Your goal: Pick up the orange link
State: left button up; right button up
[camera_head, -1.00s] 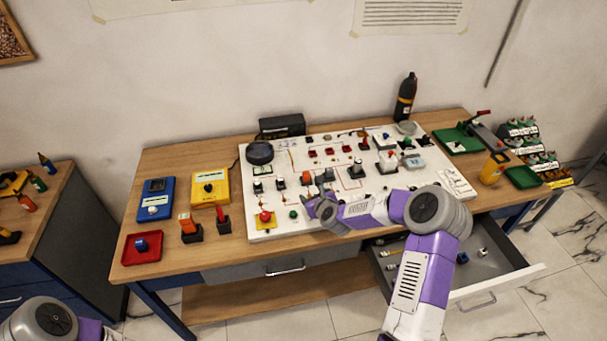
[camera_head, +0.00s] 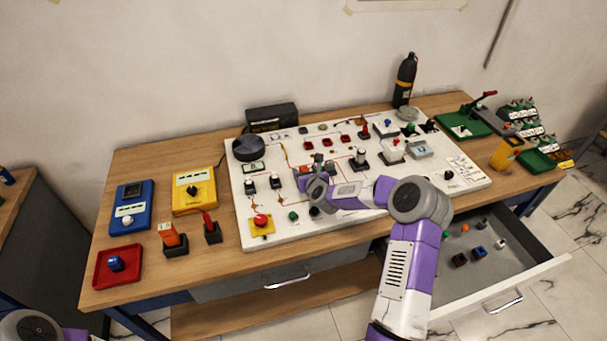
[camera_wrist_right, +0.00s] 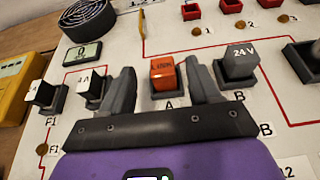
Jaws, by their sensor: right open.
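An orange link (camera_wrist_right: 163,74) with a printed label sits in a dark socket marked A on the white board in the right wrist view. In the head view an orange bit of it (camera_head: 304,171) shows beside my right gripper. My right gripper (camera_wrist_right: 159,88) is open and empty, with one finger on each side of the orange link in the picture. I cannot tell how far the fingertips are above the board. In the head view the right gripper (camera_head: 317,183) is over the board's middle. My left gripper is not in view; part of my left arm shows at the lower left.
A grey 24 V block (camera_wrist_right: 238,62) stands close right of the right finger. Black-and-white plugs (camera_wrist_right: 44,95) are at the left. Another orange-topped piece (camera_head: 170,235) stands in a black holder on the table. A drawer (camera_head: 450,292) with small parts is open at the right.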

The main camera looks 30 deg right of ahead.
aim_at(302, 167)
jog(key=shift+x, duration=2.8)
jog(key=shift+d+f, duration=0.15)
jog(key=c, duration=1)
